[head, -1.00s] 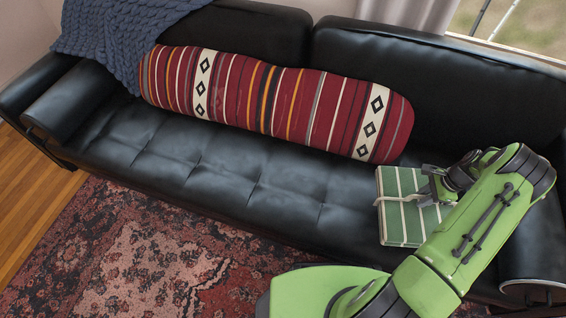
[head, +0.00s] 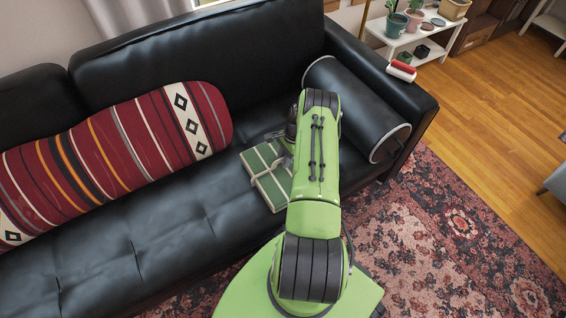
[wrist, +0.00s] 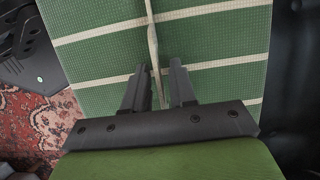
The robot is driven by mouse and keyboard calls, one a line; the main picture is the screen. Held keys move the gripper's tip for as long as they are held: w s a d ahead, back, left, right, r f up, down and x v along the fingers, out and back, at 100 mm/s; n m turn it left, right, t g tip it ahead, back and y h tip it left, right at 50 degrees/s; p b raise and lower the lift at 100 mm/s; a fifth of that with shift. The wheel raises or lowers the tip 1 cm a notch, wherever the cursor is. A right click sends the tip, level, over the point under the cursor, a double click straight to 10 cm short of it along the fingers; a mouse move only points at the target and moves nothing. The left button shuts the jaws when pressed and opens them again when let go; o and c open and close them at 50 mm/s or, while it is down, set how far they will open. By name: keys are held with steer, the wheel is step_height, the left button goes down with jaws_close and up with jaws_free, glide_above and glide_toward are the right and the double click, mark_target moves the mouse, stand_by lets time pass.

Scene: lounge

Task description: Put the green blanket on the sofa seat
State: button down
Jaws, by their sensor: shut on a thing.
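The green blanket (head: 268,178) is folded, with cream stripes and a pale tie around it. It lies at the sofa seat (head: 190,229), toward the right end, and my arm hides part of it in the head view. In the wrist view the blanket (wrist: 215,38) fills most of the picture. My gripper (wrist: 163,80) is shut on the pale tie of the blanket, which runs between its two fingers. In the head view the gripper is mostly hidden behind my forearm. I cannot tell whether the blanket touches the seat.
A striped red bolster (head: 110,150) leans along the sofa back to the left. A black cylindrical cushion (head: 357,108) lies by the right armrest. A white shelf (head: 425,40) with potted plants stands beyond it. A patterned rug (head: 430,225) covers the floor in front.

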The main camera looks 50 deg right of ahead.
steer(key=shift+f, duration=0.75)
steer(key=shift+r, duration=0.15)
steer(key=c, duration=0.9)
jaws_free()
